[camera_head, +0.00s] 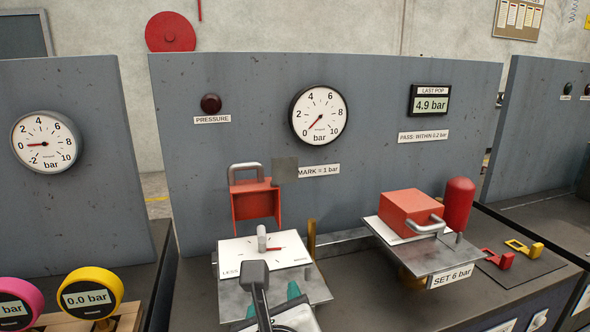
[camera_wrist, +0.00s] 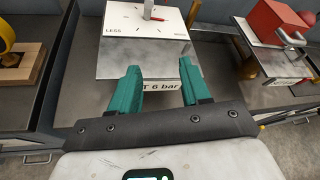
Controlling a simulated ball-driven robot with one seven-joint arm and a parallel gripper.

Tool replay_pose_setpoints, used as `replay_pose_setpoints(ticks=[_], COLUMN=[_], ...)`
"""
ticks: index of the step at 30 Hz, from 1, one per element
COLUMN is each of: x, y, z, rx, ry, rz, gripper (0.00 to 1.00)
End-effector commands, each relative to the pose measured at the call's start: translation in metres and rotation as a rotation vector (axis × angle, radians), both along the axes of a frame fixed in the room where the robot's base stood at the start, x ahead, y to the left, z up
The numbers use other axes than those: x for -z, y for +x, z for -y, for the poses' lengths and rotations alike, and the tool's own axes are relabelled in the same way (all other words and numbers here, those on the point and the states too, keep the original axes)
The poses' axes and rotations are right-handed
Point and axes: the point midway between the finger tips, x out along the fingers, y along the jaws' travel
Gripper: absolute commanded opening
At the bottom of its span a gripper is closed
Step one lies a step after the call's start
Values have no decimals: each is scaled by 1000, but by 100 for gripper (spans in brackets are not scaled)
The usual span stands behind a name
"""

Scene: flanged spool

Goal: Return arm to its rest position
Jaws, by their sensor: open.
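My gripper (camera_wrist: 160,86) is open in the wrist view, with its two teal fingers apart and nothing between them. It points at the front edge of a metal stand with a white dial plate (camera_head: 262,251), which carries a grey post and a red pointer. In the head view my gripper (camera_head: 274,300) is low in front of this stand, partly hidden by my own arm.
A second stand at right holds a red box with a handle (camera_head: 409,211) and a red cylinder (camera_head: 458,203). An open red cover (camera_head: 255,204) is behind the dial plate. A grey panel (camera_head: 220,150) closes off the back. Pink (camera_head: 20,303) and yellow gauges (camera_head: 91,292) stand at left.

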Motion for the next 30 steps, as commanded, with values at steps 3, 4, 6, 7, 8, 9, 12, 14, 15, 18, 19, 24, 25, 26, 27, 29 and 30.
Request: replay_pose_setpoints(ticks=[3, 4, 6, 7, 8, 9, 12, 14, 15, 18, 19, 24, 25, 26, 27, 29, 30], x=[1, 2, 3, 4, 6, 8, 14, 21, 27, 49, 57, 110, 121, 132, 147, 169, 185], y=[7, 9, 13, 15, 17, 19, 25, 27, 29, 27, 25, 0, -8, -16, -28, -49, -65], z=[16, 21, 32, 38, 43, 51, 75, 92, 106, 146, 158, 222, 233, 243, 256, 275, 285], rx=[-15, -22, -39, -46, -56, -70, -108, -142, -170, -270, -307, -581, -640, -703, -792, -936, -1040], ry=[-94, -124, -201, -237, -275, -329, -483, -597, -684, -934, -1010, -1386, -1442, -1495, -1556, -1635, -1678], rz=[5, 6, 7, 7, 5, 3, -11, -29, -45, -113, -139, -305, -337, -369, -409, -462, -493], gripper=[47, 47, 47, 47, 47, 47, 47, 47, 47, 47, 47, 47, 47, 47, 47, 47, 47])
